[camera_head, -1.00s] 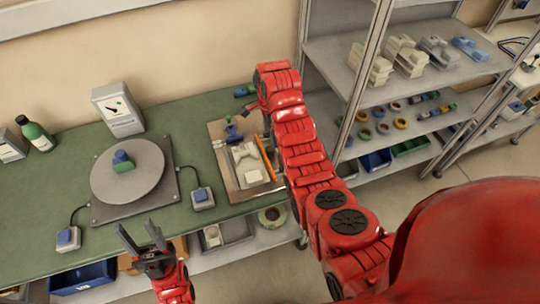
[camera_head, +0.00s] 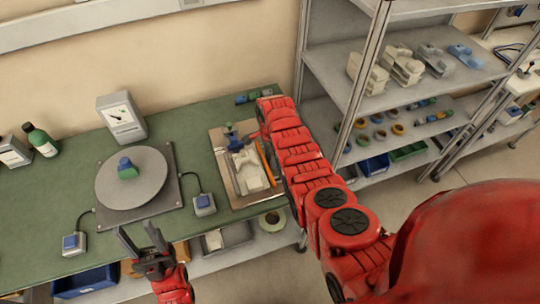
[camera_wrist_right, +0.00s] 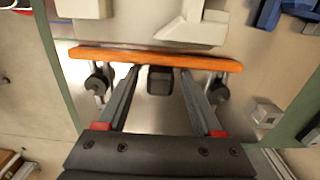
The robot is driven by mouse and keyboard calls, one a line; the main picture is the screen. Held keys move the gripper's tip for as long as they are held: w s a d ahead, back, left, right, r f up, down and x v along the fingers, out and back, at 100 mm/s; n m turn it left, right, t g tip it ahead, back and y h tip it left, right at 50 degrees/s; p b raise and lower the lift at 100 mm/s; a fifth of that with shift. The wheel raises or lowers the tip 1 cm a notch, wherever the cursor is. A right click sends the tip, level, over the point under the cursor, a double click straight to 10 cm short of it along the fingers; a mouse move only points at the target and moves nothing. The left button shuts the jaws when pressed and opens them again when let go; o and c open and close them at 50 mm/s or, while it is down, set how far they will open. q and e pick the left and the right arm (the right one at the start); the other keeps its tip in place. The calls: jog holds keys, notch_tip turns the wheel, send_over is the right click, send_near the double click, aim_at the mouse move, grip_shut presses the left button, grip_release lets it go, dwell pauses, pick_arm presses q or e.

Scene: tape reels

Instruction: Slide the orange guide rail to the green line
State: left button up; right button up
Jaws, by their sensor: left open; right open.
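The orange guide rail (camera_head: 266,163) lies along the right side of a light metal plate (camera_head: 222,150) on the bench. It also crosses the right wrist view (camera_wrist_right: 155,57), beside a pale block. My right gripper (camera_wrist_right: 158,72) is open, its fingertips close to the rail's near edge, either side of a dark block (camera_wrist_right: 160,80) at the rail's middle. I cannot tell whether they touch. My arm hides this gripper in the head view. My left gripper (camera_head: 142,242) is open and empty at the bench's front edge. I cannot make out the green line.
A pale block (camera_head: 250,172) and a blue part (camera_head: 233,138) are on the plate. Dark round knobs (camera_wrist_right: 97,82) flank the fingers. A round turntable (camera_head: 132,180) stands left on the green bench (camera_head: 195,125). Metal shelving (camera_head: 345,90) stands right.

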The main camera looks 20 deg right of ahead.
grip_shut()
dwell(1.3)
